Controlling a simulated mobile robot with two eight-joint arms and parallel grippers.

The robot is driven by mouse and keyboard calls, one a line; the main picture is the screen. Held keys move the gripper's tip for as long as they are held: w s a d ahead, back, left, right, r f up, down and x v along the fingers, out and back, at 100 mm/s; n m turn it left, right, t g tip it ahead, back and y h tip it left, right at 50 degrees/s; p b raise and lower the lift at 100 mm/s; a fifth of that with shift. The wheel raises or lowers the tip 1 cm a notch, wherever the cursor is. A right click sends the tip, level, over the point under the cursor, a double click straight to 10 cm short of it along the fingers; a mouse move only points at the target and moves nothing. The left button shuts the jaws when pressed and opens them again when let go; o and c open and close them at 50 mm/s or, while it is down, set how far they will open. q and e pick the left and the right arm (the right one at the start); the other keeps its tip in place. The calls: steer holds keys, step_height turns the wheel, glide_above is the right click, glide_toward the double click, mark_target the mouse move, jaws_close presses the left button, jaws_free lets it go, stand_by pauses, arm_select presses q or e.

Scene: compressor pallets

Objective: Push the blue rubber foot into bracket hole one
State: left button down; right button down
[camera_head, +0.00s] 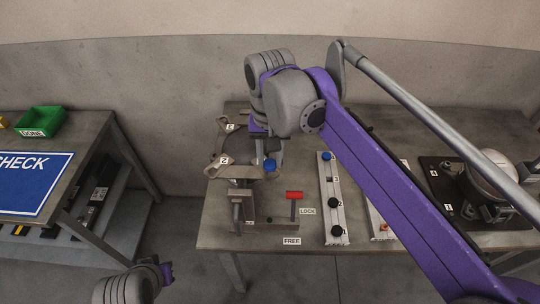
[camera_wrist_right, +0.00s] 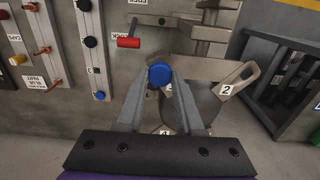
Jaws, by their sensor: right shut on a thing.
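My right gripper (camera_wrist_right: 160,86) is shut on a blue rubber foot (camera_wrist_right: 160,73), which sits between its fingertips. Bracket hole one is not visible; the foot and fingers cover that area. I cannot tell whether the foot touches the bracket. My left gripper (camera_head: 166,273) is at the lower left, its jaws unclear.
A red-handled lever (camera_head: 294,195) stands by LOCK and FREE labels. A pale rail (camera_head: 325,187) holds a blue foot and black feet. A dark plate (camera_head: 440,185) with a round compressor is at right. A green DONE bin (camera_head: 41,121) is on the left table.

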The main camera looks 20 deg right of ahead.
mark_target(270, 163)
steer(key=shift+f+b, duration=0.5)
steer(key=shift+f, duration=0.5)
steer(key=shift+c, duration=2.3)
jaws_free()
step_height(270, 163, up, 11)
steer(key=shift+p, duration=0.45)
steer(key=shift+f, duration=0.15)
